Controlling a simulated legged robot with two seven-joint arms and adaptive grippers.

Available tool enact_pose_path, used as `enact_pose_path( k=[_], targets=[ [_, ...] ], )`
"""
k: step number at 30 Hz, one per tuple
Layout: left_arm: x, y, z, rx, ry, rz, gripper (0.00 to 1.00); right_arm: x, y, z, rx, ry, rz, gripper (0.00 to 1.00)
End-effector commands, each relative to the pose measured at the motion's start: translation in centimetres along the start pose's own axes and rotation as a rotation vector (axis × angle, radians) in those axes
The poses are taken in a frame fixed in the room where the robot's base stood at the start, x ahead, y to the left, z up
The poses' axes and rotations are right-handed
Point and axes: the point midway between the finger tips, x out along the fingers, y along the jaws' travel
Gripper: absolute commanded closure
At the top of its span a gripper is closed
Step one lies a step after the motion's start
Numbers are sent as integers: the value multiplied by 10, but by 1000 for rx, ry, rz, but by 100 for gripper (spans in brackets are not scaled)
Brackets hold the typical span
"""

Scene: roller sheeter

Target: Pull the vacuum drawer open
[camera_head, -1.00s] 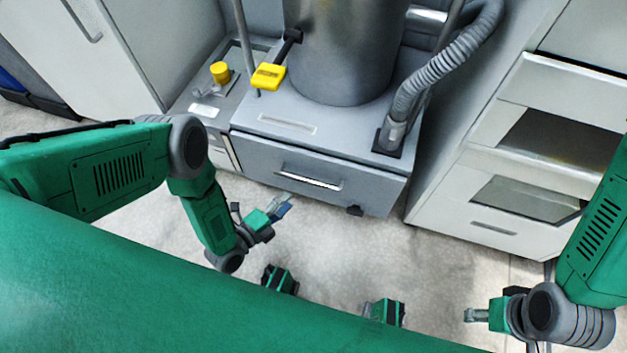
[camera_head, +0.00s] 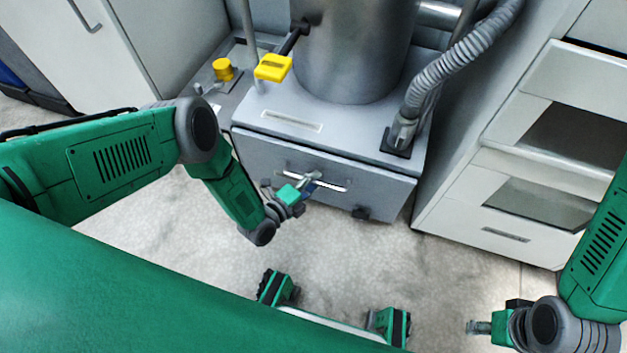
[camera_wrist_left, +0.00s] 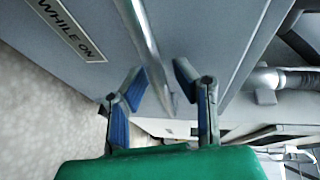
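The vacuum drawer (camera_head: 370,192) is the wide grey front below the metal cylinder, with a light bar handle (camera_head: 335,187) across it. My left gripper (camera_head: 312,180) is at the handle in the head view, covering part of it. In the left wrist view its two blue-padded fingers (camera_wrist_left: 158,88) stand apart, with the handle bar (camera_wrist_left: 148,48) running down between their tips. The fingers are not closed on it; contact cannot be told. My right gripper (camera_head: 472,327) is far from the drawer at the lower right, its finger state too small to tell.
A metal cylinder (camera_head: 352,55) and a ribbed hose (camera_head: 455,70) stand on the unit above the drawer. A yellow block (camera_head: 273,67) and yellow knob (camera_head: 223,69) are at its left. A white cabinet (camera_head: 500,200) stands at right.

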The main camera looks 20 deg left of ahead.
Motion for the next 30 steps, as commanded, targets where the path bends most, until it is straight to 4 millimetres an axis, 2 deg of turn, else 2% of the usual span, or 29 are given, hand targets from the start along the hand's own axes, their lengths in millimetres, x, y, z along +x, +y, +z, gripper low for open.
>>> enact_pose_path(
  k=[2, 14, 20, 30],
  targets=[
    [0, 0, 0, 0, 0, 0, 100, 0, 0, 0, 0, 0, 0, 60],
    [-8, 2, -3, -1, 0, 4, 100, -4, 0, 0, 0, 0, 0, 60],
    [-28, 7, -13, -2, 3, 9, 100, -14, 0, -1, 0, 0, 0, 60],
    [-75, 17, -33, -3, 4, 9, 100, -36, 0, -2, 0, 0, 0, 60]
  ],
)
